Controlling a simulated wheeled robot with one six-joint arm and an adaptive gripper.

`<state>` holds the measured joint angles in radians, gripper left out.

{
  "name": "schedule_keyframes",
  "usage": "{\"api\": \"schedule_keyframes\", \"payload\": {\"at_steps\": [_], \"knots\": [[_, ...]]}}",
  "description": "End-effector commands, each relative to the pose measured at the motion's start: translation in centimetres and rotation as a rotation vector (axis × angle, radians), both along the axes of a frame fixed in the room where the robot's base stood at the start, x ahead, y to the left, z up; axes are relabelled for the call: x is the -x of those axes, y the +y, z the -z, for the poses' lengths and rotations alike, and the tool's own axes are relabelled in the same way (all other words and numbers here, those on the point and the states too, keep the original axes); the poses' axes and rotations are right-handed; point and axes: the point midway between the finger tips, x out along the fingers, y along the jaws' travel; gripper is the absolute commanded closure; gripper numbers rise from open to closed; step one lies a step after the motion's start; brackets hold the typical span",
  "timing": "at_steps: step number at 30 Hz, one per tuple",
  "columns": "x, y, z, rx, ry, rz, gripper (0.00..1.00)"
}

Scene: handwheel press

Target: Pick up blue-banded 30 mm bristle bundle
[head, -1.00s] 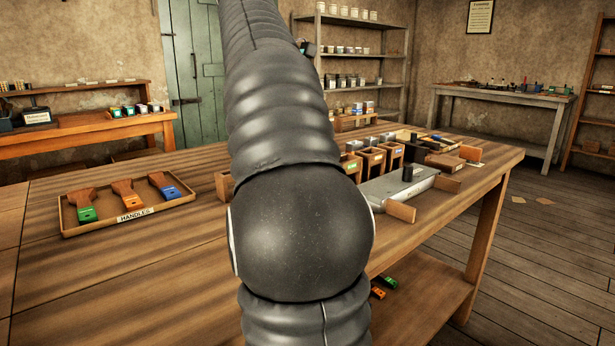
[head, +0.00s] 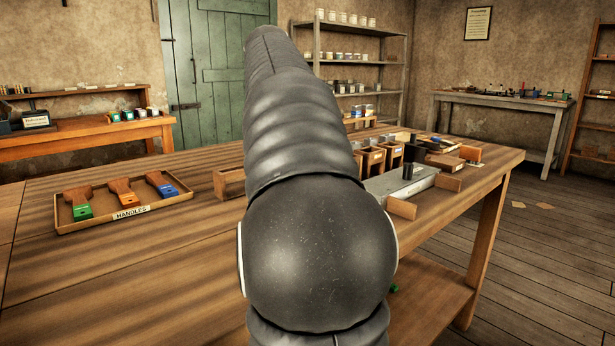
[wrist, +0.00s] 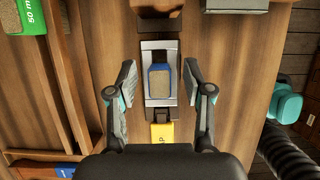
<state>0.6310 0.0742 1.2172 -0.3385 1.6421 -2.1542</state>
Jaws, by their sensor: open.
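In the wrist view a blue-banded bundle (wrist: 158,88) with a tan bristle face sits on a pale metal holder (wrist: 148,101), with a dark piece at its far end. My gripper (wrist: 159,68) is open, with one finger on each side of the bundle and a gap on both sides. A yellow tag (wrist: 162,133) with partly readable lettering lies at the near end of the holder. In the head view my arm hides the gripper, and I cannot make out the bundle there.
A green label reading 50 m (wrist: 35,16) is at the wrist view's upper left. In the head view, a HANDLES tray (head: 100,222) holds three brushes' handles at left. Wooden boxes (head: 374,160) and a grey metal plate (head: 400,183) stand right of my arm. The front left tabletop is clear.

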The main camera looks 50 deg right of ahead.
Motion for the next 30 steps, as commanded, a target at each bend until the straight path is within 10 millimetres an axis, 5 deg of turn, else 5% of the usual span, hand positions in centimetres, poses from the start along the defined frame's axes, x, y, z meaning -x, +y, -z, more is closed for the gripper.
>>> {"api": "schedule_keyframes", "payload": {"at_steps": [3, 9, 22, 30], "knots": [[0.0, 0.0, 0.0, 0.0, 0.0, 0.0, 0.51], [0.0, 0.0, 0.0, 0.0, 0.0, 0.0, 1.0], [0.0, 0.0, -0.4, 0.001, -0.001, 0.0, 1.0], [-0.1, 0.0, -3.4, 0.002, -0.002, -0.001, 1.0]]}}
